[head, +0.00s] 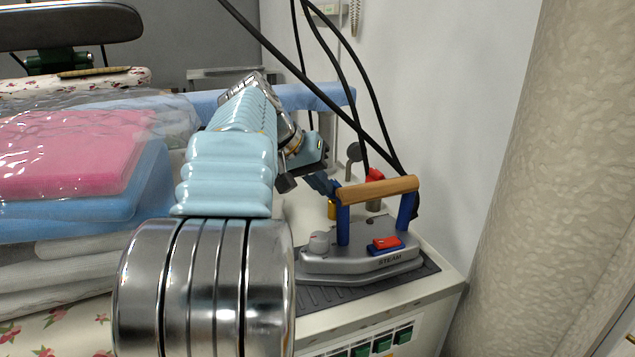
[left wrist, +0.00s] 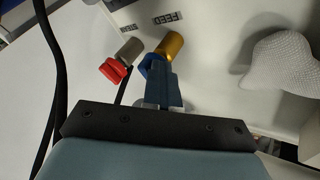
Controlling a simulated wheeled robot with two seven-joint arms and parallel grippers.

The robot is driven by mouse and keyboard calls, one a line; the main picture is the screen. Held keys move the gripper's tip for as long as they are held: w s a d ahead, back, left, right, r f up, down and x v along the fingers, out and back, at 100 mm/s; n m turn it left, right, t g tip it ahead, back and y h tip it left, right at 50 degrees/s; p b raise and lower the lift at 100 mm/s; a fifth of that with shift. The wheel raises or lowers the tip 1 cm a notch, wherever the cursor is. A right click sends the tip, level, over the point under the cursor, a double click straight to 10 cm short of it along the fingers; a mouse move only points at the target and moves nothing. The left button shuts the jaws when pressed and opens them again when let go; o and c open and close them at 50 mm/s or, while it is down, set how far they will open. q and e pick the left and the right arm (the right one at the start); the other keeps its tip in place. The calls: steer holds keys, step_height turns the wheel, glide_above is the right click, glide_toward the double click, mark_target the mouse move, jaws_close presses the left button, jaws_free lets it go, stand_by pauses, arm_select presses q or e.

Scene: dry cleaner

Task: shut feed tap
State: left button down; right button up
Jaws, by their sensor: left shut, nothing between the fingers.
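The feed tap has a brass body (left wrist: 172,43) and a blue handle (left wrist: 151,64) under the FEED label in the left wrist view. In the head view its brass body (head: 332,210) shows behind the iron. My left gripper (left wrist: 162,75) is shut and empty, its fingertips right at the blue handle. I cannot tell whether they touch it. In the head view the left gripper (head: 324,186) hides most of the handle. The steam tap has a red handle (left wrist: 113,70) and a grey body. My right gripper is not in view.
A steam iron (head: 365,250) with a wooden grip stands on a dark mat in front of the taps. Black hoses (head: 345,80) hang beside the wall. Folded, plastic-wrapped laundry (head: 80,150) lies at left. A grey-white rounded object (left wrist: 284,62) is right of the taps in the wrist view.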

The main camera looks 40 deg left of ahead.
arm_select(q)
steer(key=shift+w+d+h, duration=0.15)
steer(key=shift+d+h, duration=0.15)
steer(key=shift+d, duration=0.65)
steer(key=shift+s+d, duration=0.3)
steer(key=shift+d, duration=0.2)
steer(key=shift+d+r, duration=0.25)
steer(key=d+v, duration=0.2)
steer(key=v, duration=0.7)
steer(key=shift+s+a, duration=0.4)
steer(key=shift+s, duration=0.15)
steer(key=shift+r, duration=0.1)
